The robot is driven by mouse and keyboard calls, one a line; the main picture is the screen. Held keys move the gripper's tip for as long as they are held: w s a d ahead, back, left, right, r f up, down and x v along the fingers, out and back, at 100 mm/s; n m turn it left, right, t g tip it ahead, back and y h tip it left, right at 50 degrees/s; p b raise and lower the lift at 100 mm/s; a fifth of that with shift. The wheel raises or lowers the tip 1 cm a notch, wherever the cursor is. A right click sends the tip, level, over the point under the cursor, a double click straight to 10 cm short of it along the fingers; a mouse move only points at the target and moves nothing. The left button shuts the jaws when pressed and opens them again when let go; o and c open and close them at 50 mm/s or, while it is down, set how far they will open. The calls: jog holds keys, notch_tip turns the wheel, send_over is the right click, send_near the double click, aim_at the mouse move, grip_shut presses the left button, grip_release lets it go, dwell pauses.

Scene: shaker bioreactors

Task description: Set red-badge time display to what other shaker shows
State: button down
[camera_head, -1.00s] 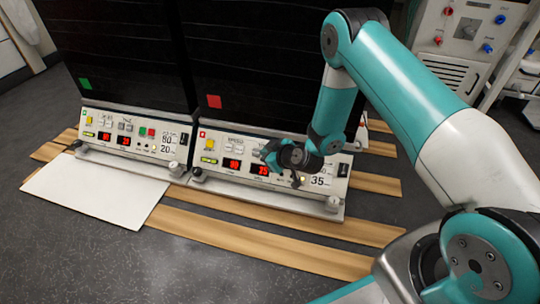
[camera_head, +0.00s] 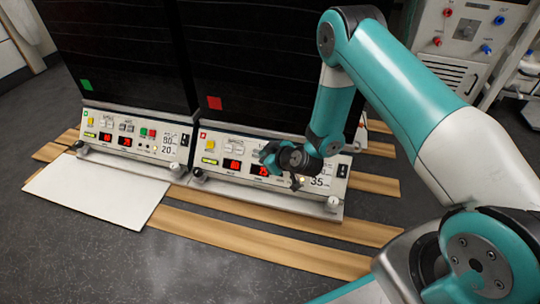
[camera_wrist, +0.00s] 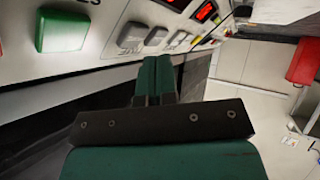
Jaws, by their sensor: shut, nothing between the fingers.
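The red-badge shaker stands on the right; its red badge (camera_head: 214,103) is on the dark front. Its panel has two lit red displays (camera_head: 233,164) (camera_head: 260,169), with digits too small to read surely. The other shaker, with a green badge (camera_head: 86,84), stands left and has two red displays (camera_head: 105,136) (camera_head: 125,141), also not surely readable. My gripper (camera_head: 297,182) is in front of the red-badge panel and hides part of it. In the wrist view its green fingers (camera_wrist: 154,64) are shut and empty, close to grey buttons (camera_wrist: 143,37); touch cannot be told. A green button (camera_wrist: 62,31) is left of them.
A white board (camera_head: 92,190) lies before the left shaker. Wooden strips (camera_head: 255,238) run along the dark floor. A grey machine with knobs (camera_head: 463,40) stands at the back right. A red object (camera_wrist: 304,62) is at the wrist view's right edge. The front floor is clear.

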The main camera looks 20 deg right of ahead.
jog(key=shift+s+a+r+p, duration=0.5)
jog(key=shift+s+r+p, duration=0.15)
jog(key=shift+s+r, duration=0.15)
jog(key=shift+s+a+r+p, duration=0.5)
jog(key=shift+s+r+p, duration=0.15)
jog(key=shift+r, duration=0.15)
jog(key=s+a+r+g+y+p, duration=0.1)
jog(key=s+a+r+g+p, duration=0.15)
jog(key=r, duration=0.75)
jog(key=s+a+r+n+g+y+p, duration=0.1)
jog(key=s+a+r+p, duration=0.2)
jog(key=r, duration=0.7)
jog(key=s+a+r+g+y+p, duration=0.1)
jog(key=s+a+r+g+p, duration=0.2)
jog(key=r, duration=0.8)
jog(key=s+d+r+m+g+h+p, duration=0.1)
jog(key=s+d+r+g+h+p, duration=0.15)
jog(key=s+r+p, duration=0.6)
jog(key=s+d+r+g+h+p, duration=0.1)
jog(key=s+d+r+g+p, duration=0.15)
jog(key=s+r, duration=1.05)
notch_tip(320, 180, up, 36)
jog(key=p, duration=3.6)
jog(key=shift+w, duration=0.15)
jog(key=shift+f+t+y, duration=0.1)
jog(key=shift+t+y, duration=0.15)
